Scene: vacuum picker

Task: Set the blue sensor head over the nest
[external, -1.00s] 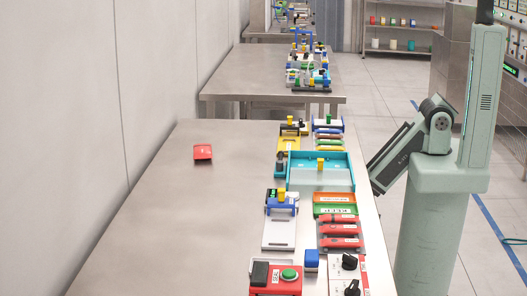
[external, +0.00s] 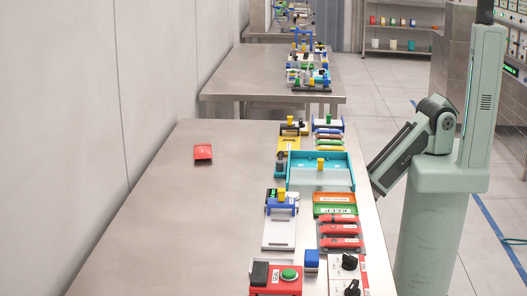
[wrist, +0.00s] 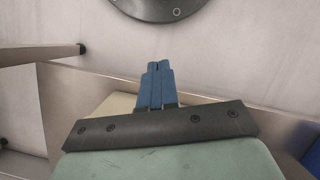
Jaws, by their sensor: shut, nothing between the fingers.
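A blue bridge-shaped head (external: 282,207) with a yellow grip (external: 282,195) sits across the far part of a white plate (external: 279,236) in the external view; I take it for the sensor head. I cannot make out the nest for certain at this size. My gripper (wrist: 158,66) shows in the wrist view, its two blue fingers together and empty. It touches none of the task's objects there. In the external view my gripper is hidden, and my folded arm stands right of the table.
A teal tray (external: 321,186) lies beyond the white plate. Red and orange parts (external: 339,227) lie to its right. A red box with a green button (external: 289,274) and a blue block (external: 312,258) are nearer. The table's left half (external: 190,220) is mostly clear except a red piece (external: 203,152).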

